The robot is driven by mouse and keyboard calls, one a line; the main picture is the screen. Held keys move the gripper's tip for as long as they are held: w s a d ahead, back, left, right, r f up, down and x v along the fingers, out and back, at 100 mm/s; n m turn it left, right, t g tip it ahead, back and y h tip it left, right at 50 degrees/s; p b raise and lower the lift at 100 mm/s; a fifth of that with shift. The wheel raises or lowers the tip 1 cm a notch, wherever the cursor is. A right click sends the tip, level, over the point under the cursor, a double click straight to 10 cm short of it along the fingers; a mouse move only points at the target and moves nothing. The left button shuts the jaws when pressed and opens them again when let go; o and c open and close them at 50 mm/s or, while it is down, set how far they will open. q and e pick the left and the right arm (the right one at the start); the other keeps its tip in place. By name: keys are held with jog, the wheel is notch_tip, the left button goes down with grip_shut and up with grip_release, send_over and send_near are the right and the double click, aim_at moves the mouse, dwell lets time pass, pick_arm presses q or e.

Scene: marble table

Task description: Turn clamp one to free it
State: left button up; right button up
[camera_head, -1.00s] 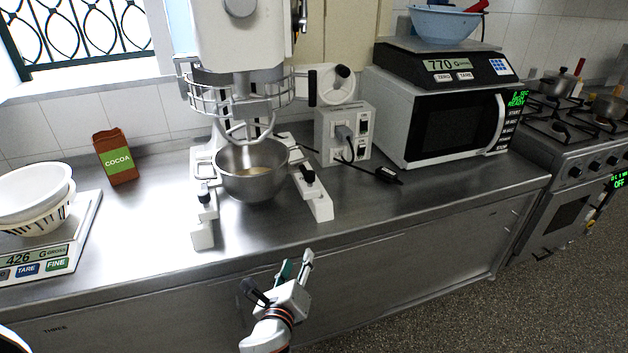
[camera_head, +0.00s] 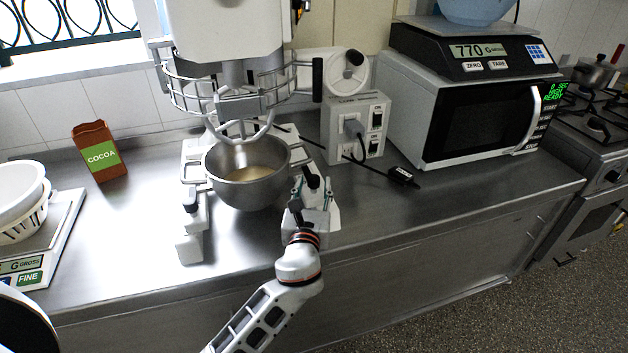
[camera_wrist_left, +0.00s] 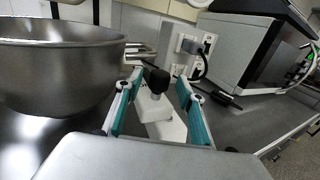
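A stand mixer has two base legs, each with a black-knobbed clamp. The right clamp (camera_head: 312,172) is by the right side of the steel bowl (camera_head: 247,190); the left clamp (camera_head: 190,196) is on the left leg. No label shows which is clamp one. My left gripper (camera_head: 310,190) is over the right leg, at the right clamp. In the left wrist view the clamp's black knob (camera_wrist_left: 158,79) stands between the two spread, teal-sided fingers (camera_wrist_left: 159,92), with gaps visible on both sides. Contact cannot be seen. My right gripper is not in view.
The bowl stands close left of my left gripper. A grey socket box (camera_head: 357,128) with a plug and cable stands behind right, near a microwave (camera_head: 455,115). A cocoa pack (camera_head: 100,152) and a scale (camera_head: 62,235) are at left. The front right counter is clear.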

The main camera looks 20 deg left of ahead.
pick_arm(q)
jog(key=shift+w+a, duration=0.15)
jog(key=shift+w, duration=0.5)
jog(key=shift+w+a, duration=0.15)
jog(key=shift+w, duration=0.45)
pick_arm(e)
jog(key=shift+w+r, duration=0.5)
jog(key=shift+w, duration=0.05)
pick_arm(q)
grip_shut()
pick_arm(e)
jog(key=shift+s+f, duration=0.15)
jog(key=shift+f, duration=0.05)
